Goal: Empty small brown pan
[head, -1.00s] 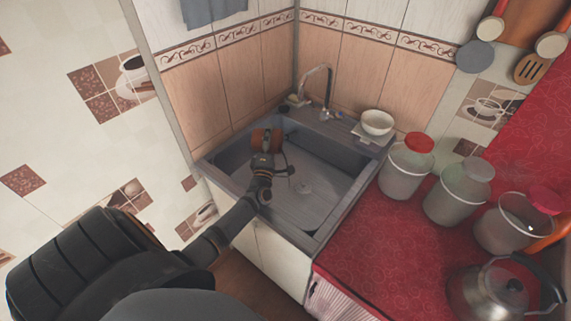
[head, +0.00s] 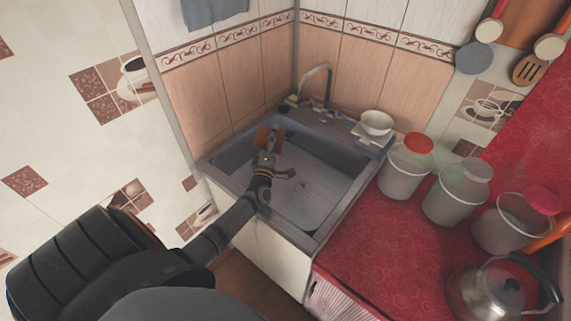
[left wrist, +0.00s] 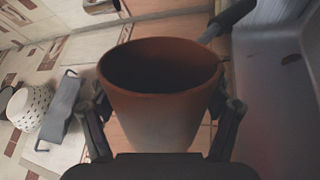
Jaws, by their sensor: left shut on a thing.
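The small brown pan (left wrist: 160,95) fills the middle of the left wrist view, with its open mouth showing and a dark interior. What is inside cannot be made out. A dark handle (left wrist: 229,18) sticks out at its upper right. My left gripper (head: 267,157) is shut on the pan, with a finger on each side of it. In the head view the pan (head: 263,138) is tilted over the left back part of the grey sink (head: 337,197), partly hidden by the gripper. My right gripper is not in view.
The faucet (head: 329,85) stands at the sink's back edge, with a white bowl (head: 377,122) to its right. Several lidded jars (head: 405,170) and a kettle (head: 500,292) stand on the red counter (head: 375,253). Tiled walls close off the left and back.

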